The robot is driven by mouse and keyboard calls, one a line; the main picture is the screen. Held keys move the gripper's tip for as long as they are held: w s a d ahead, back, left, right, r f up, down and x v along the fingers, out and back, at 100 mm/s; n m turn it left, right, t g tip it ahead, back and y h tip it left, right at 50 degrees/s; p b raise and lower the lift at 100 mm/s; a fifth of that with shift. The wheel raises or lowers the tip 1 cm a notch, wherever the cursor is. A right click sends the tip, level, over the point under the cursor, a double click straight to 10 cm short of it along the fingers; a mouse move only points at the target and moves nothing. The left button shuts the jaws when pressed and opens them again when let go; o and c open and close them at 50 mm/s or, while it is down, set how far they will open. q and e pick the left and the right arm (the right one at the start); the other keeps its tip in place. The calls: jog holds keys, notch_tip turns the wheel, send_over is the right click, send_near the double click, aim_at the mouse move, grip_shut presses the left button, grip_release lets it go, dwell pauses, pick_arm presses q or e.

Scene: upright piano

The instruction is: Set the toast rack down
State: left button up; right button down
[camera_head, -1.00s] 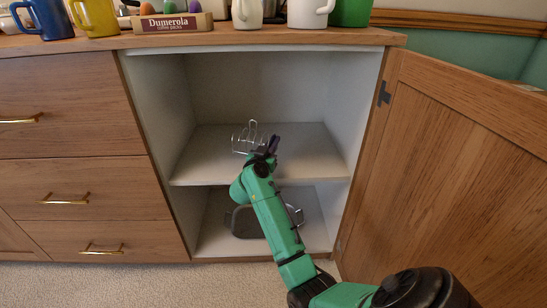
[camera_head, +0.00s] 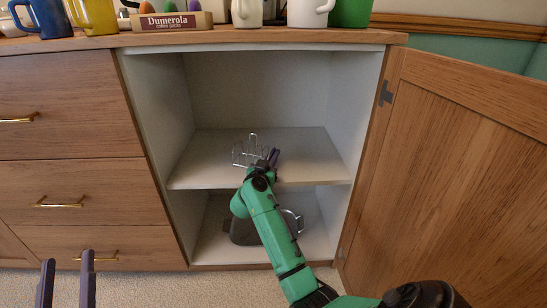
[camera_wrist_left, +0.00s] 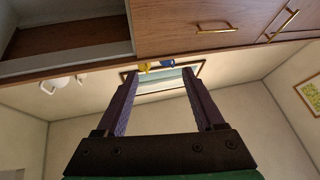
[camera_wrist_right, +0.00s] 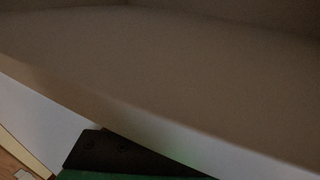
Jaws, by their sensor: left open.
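The toast rack (camera_head: 241,154), a small silver wire frame with a raised loop handle, is at the cabinet's middle shelf (camera_head: 208,172) in the head view. It looks upright and low over the shelf; I cannot tell whether its base touches. My right gripper (camera_head: 272,157) is at the rack's right side, its dark purple fingers overlapping it. Whether they grip it is unclear. The right wrist view shows only a dim board close up, with no rack or fingertips. My left gripper (camera_head: 67,260) is open and empty at the lower left, before the drawers; its fingers also show in the left wrist view (camera_wrist_left: 159,74).
The cabinet door (camera_head: 460,170) stands open at the right. A grey lidded dish or pan (camera_head: 243,232) sits in the lower compartment, partly behind my right arm. Mugs and a Dumerola box (camera_head: 173,22) line the top. The middle shelf is clear around the rack.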

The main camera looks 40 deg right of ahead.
pick_arm(q)
jog(key=shift+f, duration=0.4)
jog(key=shift+f, duration=0.15)
pick_arm(e)
jog(key=c, duration=1)
grip_release()
jog(key=shift+c, duration=0.2)
